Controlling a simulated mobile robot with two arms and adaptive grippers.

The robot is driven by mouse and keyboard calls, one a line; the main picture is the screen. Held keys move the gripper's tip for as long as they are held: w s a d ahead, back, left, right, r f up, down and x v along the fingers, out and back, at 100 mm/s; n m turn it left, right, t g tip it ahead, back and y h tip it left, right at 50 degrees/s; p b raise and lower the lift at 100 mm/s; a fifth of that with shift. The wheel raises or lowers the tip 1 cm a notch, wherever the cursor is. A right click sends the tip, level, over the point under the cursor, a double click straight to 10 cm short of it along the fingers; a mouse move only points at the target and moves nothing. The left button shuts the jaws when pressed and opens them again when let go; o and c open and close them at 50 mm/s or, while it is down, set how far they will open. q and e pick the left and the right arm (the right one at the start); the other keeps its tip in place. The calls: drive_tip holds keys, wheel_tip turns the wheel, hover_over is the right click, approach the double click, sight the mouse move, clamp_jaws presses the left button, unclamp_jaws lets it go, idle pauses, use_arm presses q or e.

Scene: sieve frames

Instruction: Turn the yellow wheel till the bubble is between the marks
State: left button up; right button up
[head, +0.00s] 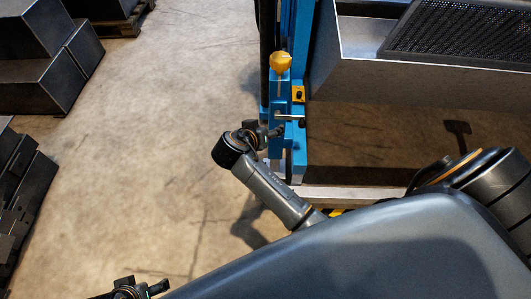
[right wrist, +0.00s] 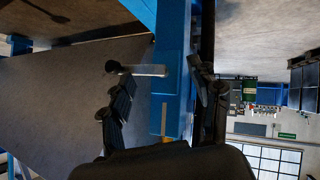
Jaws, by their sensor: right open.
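The yellow wheel (head: 281,61) sits on top of a thin upright rod on the blue frame (head: 300,40) in the head view. Below it on the frame is a small yellow block with a dark face (head: 298,94); it may be the level, but no bubble or marks can be made out. My right gripper (head: 267,132) is open beside the frame, below the wheel and apart from it. In the right wrist view its fingers (right wrist: 162,75) stand apart, with a metal pin between them in the picture; contact cannot be told. My left gripper (head: 141,289) shows partly at the bottom edge.
The metal pin (head: 290,118) juts from the frame near my right gripper and has a dark knob (right wrist: 112,67). A grey metal bin (head: 400,88) with a perforated sheet (head: 460,35) is right of the frame. Dark blocks (head: 30,85) stand left. The floor between is clear.

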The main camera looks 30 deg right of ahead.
drive_tip(key=s+a+n+t+y, duration=0.1)
drive_tip(key=s+a+n+y, duration=0.4)
drive_tip(key=s, duration=0.3)
drive_tip(key=shift+s+f+n+t+y, duration=0.35)
drive_tip(key=shift+n+y, duration=0.25)
drive_tip(key=shift+y, duration=0.3)
drive_tip(key=shift+a, duration=0.1)
